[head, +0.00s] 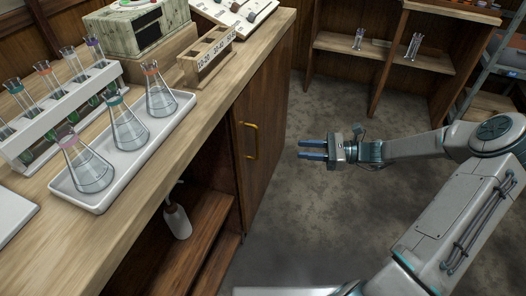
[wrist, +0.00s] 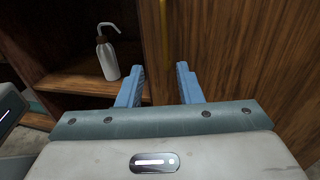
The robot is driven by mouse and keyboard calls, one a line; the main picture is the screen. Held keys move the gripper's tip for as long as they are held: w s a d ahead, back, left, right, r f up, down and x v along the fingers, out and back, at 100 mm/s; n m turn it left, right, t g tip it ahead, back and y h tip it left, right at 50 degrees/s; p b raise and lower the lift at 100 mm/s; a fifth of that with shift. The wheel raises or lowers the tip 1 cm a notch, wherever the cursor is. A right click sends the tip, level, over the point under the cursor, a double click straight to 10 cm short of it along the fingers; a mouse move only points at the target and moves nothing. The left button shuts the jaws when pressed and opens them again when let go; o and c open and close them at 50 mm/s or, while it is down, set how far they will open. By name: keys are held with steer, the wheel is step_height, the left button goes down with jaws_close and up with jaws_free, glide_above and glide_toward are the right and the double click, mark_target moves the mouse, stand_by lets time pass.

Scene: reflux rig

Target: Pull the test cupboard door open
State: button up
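The cupboard door (head: 262,140) is a brown wooden panel under the bench, and it looks closed. Its brass handle (head: 250,141) is a vertical bar near the door's left edge. My gripper (head: 299,149) has two blue fingers pointing left towards the handle, with a gap of floor between them in the head view. In the wrist view my gripper (wrist: 159,78) has its fingers spread with nothing between them. The handle (wrist: 163,25) stands beyond the fingertips, between them in the picture. The door (wrist: 235,65) fills the right side of that view.
An open compartment with a shelf (head: 195,240) and a white wash bottle (head: 177,215) lies left of the door. The floor (head: 310,205) before the door is clear.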

steer(key=w+a+b, duration=0.2)
steer(key=a+b, duration=0.1)
steer(key=a, duration=1)
steer(key=shift+w+m+t+b, duration=0.3)
steer(key=shift+b, duration=0.1)
steer(key=shift+a+f, duration=0.1)
jaws_close()
